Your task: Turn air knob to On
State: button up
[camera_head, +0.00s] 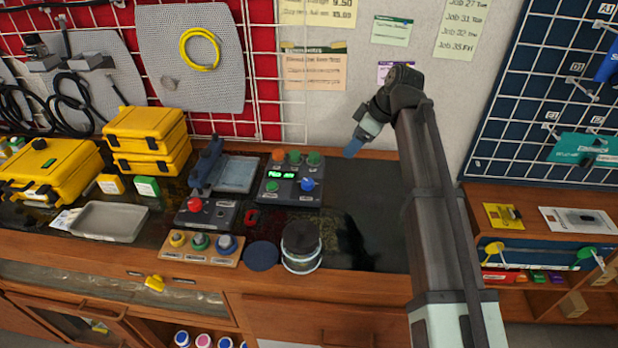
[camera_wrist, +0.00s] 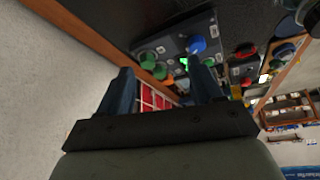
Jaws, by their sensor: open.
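A dark control box (camera_head: 290,196) stands on the bench, left of my gripper in the head view. It has a lit green display (camera_head: 281,175), a blue knob (camera_head: 307,184), a green button at lower left, and an orange and two green knobs along its back edge. Its labels are too small to read, so I cannot tell which knob is the air knob or how it is set. My gripper (camera_head: 353,148) is raised above the bench, right of the box and apart from it. In the wrist view my gripper (camera_wrist: 160,90) has its two blue fingers spread and empty; the blue knob (camera_wrist: 196,45) shows beyond them.
A round dark-topped container (camera_head: 301,246) stands in front of the box. A red-button box (camera_head: 205,212) and a wooden tray of colored knobs (camera_head: 200,251) are to its left. Bare dark bench (camera_head: 370,215) lies to its right. A wall rises close behind.

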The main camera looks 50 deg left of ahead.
aim_at(307, 181)
jog(key=s+a+r+n+h, duration=0.1)
jog(key=s+a+n, duration=0.1)
jog(key=s, duration=0.6)
jog(key=x, duration=1.3)
jog(key=shift+s, duration=0.1)
jog(key=shift+m+g, duration=0.3)
jog(key=c, duration=1.1)
